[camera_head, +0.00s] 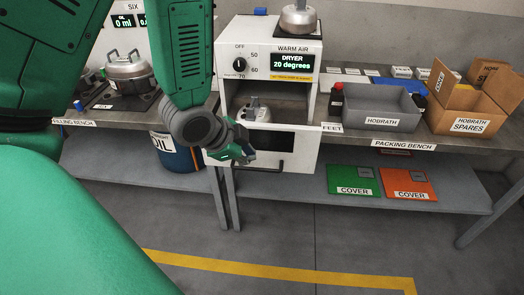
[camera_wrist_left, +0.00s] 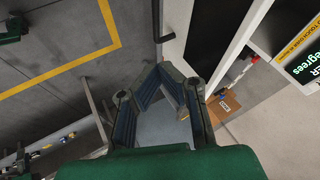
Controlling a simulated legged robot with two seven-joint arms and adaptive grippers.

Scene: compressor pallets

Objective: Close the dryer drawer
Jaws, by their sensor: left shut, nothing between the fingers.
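The white dryer (camera_head: 225,55) stands on the bench, its display reading "WARM AIR, DRYER 20 degrees". Its drawer (camera_head: 310,150) is open, with the white front and dark window out before the body. A metal compressor (camera_head: 256,112) sits inside the drawer. A dark bar handle runs low along the drawer front and also shows in the left wrist view (camera_wrist_left: 165,22). My left gripper (camera_head: 245,157) is at the left part of the drawer front, fingers shut and empty. Its fingers (camera_wrist_left: 158,68) point towards the handle in the left wrist view; I cannot tell whether they touch. My right gripper is out of view.
Another compressor (camera_head: 127,68) stands on the filling bench at left. A blue oil drum (camera_head: 178,155) is below. At right are a grey crate (camera_head: 375,118), a dark bottle (camera_head: 337,98) and a spares carton (camera_head: 465,108). The floor in front is clear.

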